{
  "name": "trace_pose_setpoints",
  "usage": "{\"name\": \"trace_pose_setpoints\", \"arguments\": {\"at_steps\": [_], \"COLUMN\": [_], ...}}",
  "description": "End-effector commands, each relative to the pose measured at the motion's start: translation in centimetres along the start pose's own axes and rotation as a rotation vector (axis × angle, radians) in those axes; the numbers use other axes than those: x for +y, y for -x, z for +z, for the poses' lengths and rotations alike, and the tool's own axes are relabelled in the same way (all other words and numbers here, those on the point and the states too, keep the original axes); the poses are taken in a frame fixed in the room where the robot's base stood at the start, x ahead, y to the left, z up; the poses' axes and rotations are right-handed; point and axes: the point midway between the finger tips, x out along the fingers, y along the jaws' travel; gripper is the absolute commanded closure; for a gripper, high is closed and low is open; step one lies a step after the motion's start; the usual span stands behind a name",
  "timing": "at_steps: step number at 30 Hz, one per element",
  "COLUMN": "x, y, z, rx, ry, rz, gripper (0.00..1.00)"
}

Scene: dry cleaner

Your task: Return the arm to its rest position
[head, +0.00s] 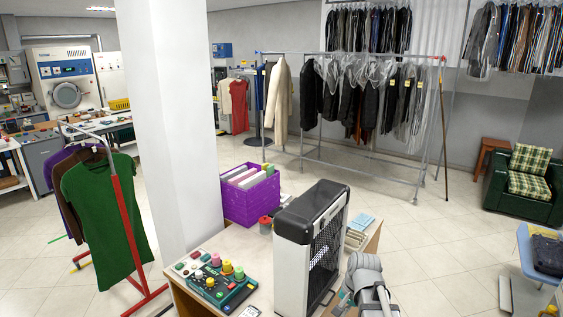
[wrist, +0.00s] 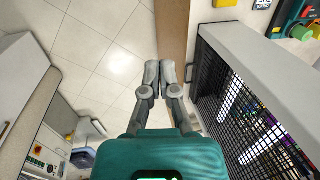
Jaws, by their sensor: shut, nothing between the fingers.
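My gripper (wrist: 151,80) shows in the wrist view with its two grey fingers together and nothing between them. It hangs over the pale tiled floor, beside the wooden edge of the table. In the head view part of my grey arm shows at the bottom, right of the black and grey case; the fingertips cannot be made out there.
The case (head: 310,245) with a mesh side stands on the table (head: 205,250), close to my arm; its mesh (wrist: 245,120) is right of my gripper.

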Motion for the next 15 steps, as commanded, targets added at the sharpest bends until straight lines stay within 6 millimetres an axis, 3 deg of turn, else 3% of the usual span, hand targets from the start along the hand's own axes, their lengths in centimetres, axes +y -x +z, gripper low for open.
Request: {"name": "trace_pose_setpoints", "arguments": {"at_steps": [1, 6, 15], "x": [0.8, 2.6, 4.3], "y": [-1.9, -4.6, -6.7], "z": [1.1, 3.5, 5.6], "rx": [0.002, 0.002, -0.015], "ry": [0.074, 0.332, 0.593], "rz": [0.023, 0.107, 0.192], "gripper": [1.0, 1.0, 1.0]}}
